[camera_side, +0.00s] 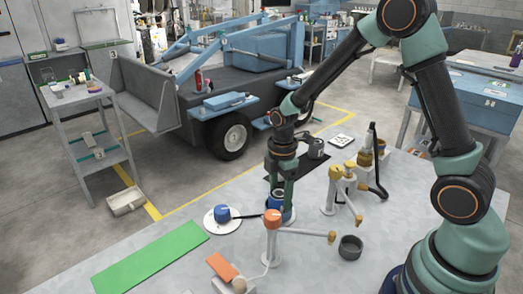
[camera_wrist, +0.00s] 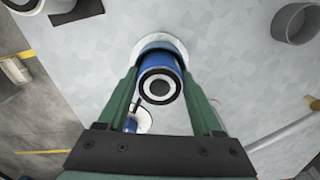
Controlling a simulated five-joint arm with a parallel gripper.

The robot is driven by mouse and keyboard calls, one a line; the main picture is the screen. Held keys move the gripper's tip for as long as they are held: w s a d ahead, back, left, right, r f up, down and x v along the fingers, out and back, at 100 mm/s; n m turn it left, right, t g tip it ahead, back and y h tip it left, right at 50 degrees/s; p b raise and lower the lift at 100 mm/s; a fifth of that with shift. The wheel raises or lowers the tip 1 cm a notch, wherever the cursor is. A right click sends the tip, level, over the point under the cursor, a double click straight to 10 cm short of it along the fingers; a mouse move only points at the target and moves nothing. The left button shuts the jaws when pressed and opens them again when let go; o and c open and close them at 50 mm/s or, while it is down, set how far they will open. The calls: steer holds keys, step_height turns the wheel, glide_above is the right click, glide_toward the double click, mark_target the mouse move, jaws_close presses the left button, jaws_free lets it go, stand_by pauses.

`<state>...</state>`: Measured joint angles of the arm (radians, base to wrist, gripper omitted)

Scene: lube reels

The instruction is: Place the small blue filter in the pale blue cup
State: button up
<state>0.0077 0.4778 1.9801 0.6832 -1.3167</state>
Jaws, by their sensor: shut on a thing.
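My gripper (camera_side: 284,203) points down over the table, and its two fingers are shut on the small blue filter (camera_wrist: 160,68). The filter is a blue cylinder with a white ring and dark centre on its near end; in the side view it is partly hidden by the fingers. In the wrist view, a pale blue rim (camera_wrist: 160,42), likely the cup's, shows just beyond the filter, with a white disc behind it. The filter overlaps this rim, and I cannot tell whether it is inside the cup or above it.
A blue-topped piece (camera_side: 222,213) stands on a white disc at left. An orange-topped post (camera_side: 272,219) with a side arm is close in front, and a yellow-topped post (camera_side: 336,172) is at right. A grey cup (camera_side: 350,247) and a green mat (camera_side: 150,260) lie nearer the front.

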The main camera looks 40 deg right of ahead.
mark_target(280, 192)
steer(key=o, duration=1.5)
steer(key=shift+o, duration=0.2)
step_height(280, 192, up, 12)
steer(key=f, duration=0.1)
steer(key=s+r+m+t, duration=0.5)
steer(key=s+r+m, duration=0.4)
steer(key=m, duration=0.6)
steer(key=shift+s+a+t, duration=0.15)
steer(key=shift+s+t, duration=0.15)
steer(key=shift+s, duration=0.4)
steer(key=shift+r, duration=0.1)
